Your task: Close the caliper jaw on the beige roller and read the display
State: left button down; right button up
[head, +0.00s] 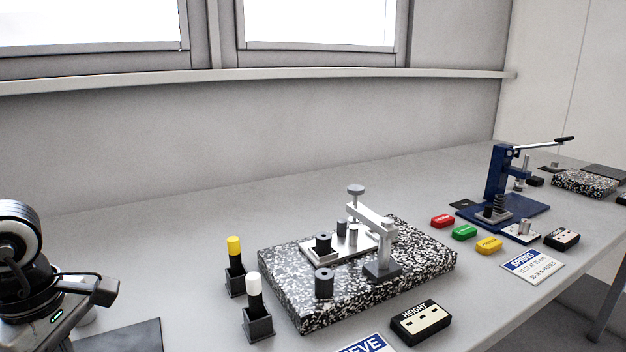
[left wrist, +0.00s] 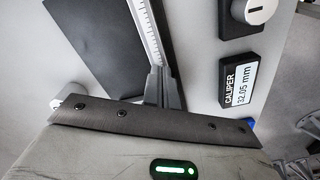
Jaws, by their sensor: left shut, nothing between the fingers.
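In the left wrist view the caliper's ruled steel beam (left wrist: 149,35) runs down to my left gripper (left wrist: 163,80). The gripper's fingers are shut with nothing between them, at the lower end of the visible scale; the caliper jaws are hidden. The caliper display (left wrist: 239,81) reads "CALIPER 32.05 mm". A pale round piece (left wrist: 57,103) peeks out left of my gripper, mostly hidden; I cannot tell whether it is the beige roller. In the head view my left wrist is at the lower left, its fingertips out of sight. My right gripper is in neither view.
A dark mat (left wrist: 92,40) lies beside the beam, and a black holder with a pale cylinder (left wrist: 262,12) stands right of it. In the head view, a speckled block (head: 430,258) with a gauge stand, a "HEIGHT" display (head: 421,323) and a blue press (head: 500,175) stand rightward.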

pick_arm(q)
jog(key=shift+w+d, duration=0.15)
jog(key=shift+d, duration=0.05)
jog(key=shift+w+d, duration=0.1)
jog(key=shift+d, duration=0.1)
jog(key=shift+r, duration=0.1)
notch_tip(320, 180, up, 7)
jog(key=p, duration=0.5)
dwell(0.3)
